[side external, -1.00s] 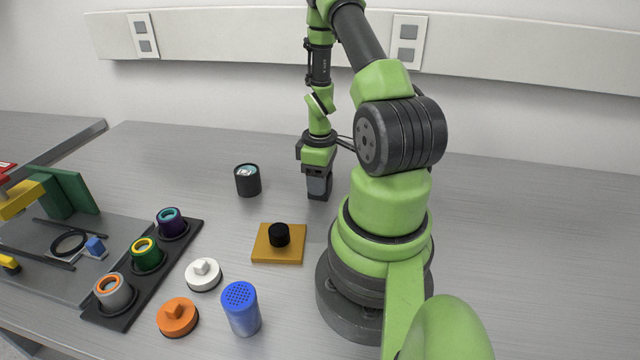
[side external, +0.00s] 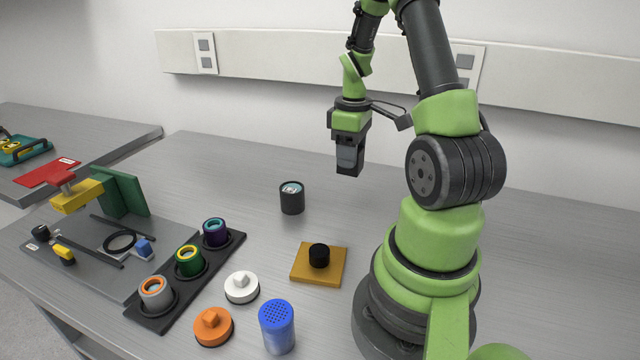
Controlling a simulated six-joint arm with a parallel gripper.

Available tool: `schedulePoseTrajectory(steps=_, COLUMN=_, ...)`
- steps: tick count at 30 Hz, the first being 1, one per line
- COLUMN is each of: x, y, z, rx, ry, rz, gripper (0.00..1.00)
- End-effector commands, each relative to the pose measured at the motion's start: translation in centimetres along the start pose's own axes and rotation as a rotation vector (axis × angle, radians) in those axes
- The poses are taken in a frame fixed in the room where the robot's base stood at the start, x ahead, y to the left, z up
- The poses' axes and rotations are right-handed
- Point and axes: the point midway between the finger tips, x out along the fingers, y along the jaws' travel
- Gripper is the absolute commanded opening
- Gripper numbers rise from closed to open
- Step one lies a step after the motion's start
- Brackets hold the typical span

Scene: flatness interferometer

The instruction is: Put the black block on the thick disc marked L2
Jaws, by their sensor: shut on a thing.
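My gripper (side external: 348,165) is in the air above the bench, to the right of and higher in the picture than a black cup. It points down and is shut on a small dark piece that looks like the black block (side external: 348,172), mostly hidden by the dark fingers. No L2 mark is readable. The black cup (side external: 292,200) has a pale blue round top with a small light marking too small to read.
An orange plate with a black knob (side external: 319,256), a white knobbed lid (side external: 242,287), an orange knobbed lid (side external: 213,327) and a blue perforated-top can (side external: 277,328) stand in front. A grey fixture with a green upright (side external: 125,190) is left. Bench behind the cup is clear.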

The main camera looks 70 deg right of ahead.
Motion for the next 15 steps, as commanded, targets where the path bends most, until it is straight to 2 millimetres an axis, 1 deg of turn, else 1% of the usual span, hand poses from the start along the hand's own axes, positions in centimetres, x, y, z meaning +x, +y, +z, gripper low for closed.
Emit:
schedulePoseTrajectory(steps=1, x=-0.6, y=0.1, z=-2.0, rx=-0.017, ry=0.004, rz=0.007, gripper=0.16)
schedulePoseTrajectory(steps=3, x=-1.5, y=-0.2, z=-4.5, rx=-0.026, ry=0.004, rz=0.007, gripper=0.16)
schedulePoseTrajectory(steps=7, x=-3.1, y=-1.2, z=-8.5, rx=-0.037, ry=0.004, rz=0.006, gripper=0.16)
schedulePoseTrajectory(steps=9, x=-3.9, y=-1.9, z=-10.1, rx=-0.037, ry=0.004, rz=0.006, gripper=0.16)
schedulePoseTrajectory(steps=12, x=-4.6, y=-2.7, z=-11.6, rx=-0.037, ry=0.004, rz=0.003, gripper=0.16)
schedulePoseTrajectory(steps=14, x=-4.5, y=-2.9, z=-12.0, rx=-0.036, ry=0.002, rz=0.002, gripper=0.16)
schedulePoseTrajectory(steps=15, x=-4.1, y=-3.1, z=-12.2, rx=-0.036, ry=0.001, rz=0.000, gripper=0.16)
